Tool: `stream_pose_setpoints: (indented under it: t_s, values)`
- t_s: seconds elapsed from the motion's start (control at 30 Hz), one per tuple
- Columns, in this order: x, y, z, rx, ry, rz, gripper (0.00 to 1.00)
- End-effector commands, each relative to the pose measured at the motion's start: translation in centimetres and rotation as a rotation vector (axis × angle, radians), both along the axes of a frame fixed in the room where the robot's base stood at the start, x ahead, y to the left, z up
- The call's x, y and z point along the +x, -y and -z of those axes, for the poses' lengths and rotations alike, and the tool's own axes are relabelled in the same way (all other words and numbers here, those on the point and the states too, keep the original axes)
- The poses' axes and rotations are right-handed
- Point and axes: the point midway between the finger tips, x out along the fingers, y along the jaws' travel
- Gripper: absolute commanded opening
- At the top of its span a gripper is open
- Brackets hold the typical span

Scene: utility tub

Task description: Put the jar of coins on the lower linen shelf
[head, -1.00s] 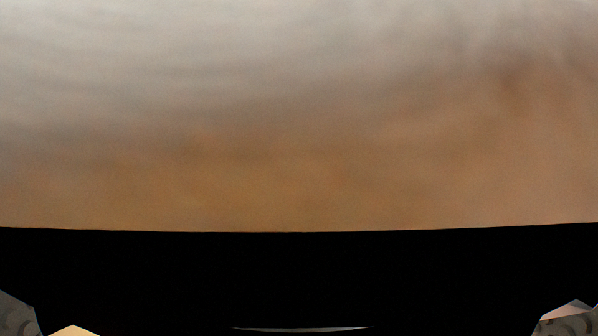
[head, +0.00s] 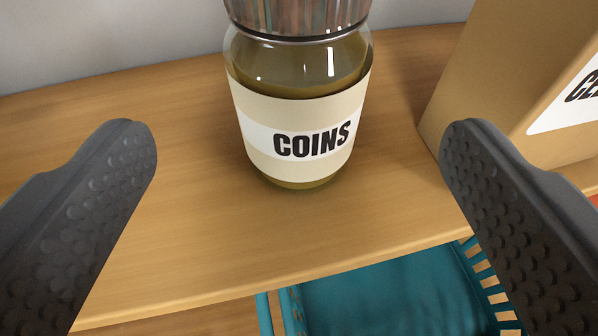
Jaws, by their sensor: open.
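The jar of coins (head: 298,110) stands upright on a wooden surface (head: 190,240). It is glass with a metal lid, cut off by the top of the view, and a cream label reading "COINS". My gripper (head: 298,150) is open, with one dark studded finger at the left and one at the right. The jar shows between the fingers, farther off, and neither finger appears to touch it. I cannot tell whether the wooden surface is one of the linen shelves.
A tan box (head: 490,75) with a partly visible label stands to the right of the jar, behind the right finger. A teal basket (head: 380,300) sits below the front edge of the wood. A grey wall (head: 100,40) is behind. The wood left of the jar is clear.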

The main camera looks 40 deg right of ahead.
Motion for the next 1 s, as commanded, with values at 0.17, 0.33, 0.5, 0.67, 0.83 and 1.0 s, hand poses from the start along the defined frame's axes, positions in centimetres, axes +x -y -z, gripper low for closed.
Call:
stream_pose_setpoints:
  t_s: [0.17, 0.33, 0.5, 0.67, 0.83, 1.0]
  values:
    - [-1.3, -1.2, -0.6, -0.003, 0.0, 0.0, 0.82]
    - [-1.8, -1.7, -0.8, -0.003, 0.0, 0.001, 0.82]
    - [-1.9, -1.8, -0.8, -0.002, 0.0, 0.002, 0.82]
    - [-1.6, -2.1, -1.1, 0.0, 0.004, -0.01, 0.82]
    - [1.3, -7.3, -5.5, 0.023, 0.055, -0.163, 0.82]
    - [3.3, -18.3, -14.5, 0.047, 0.103, -0.456, 0.82]
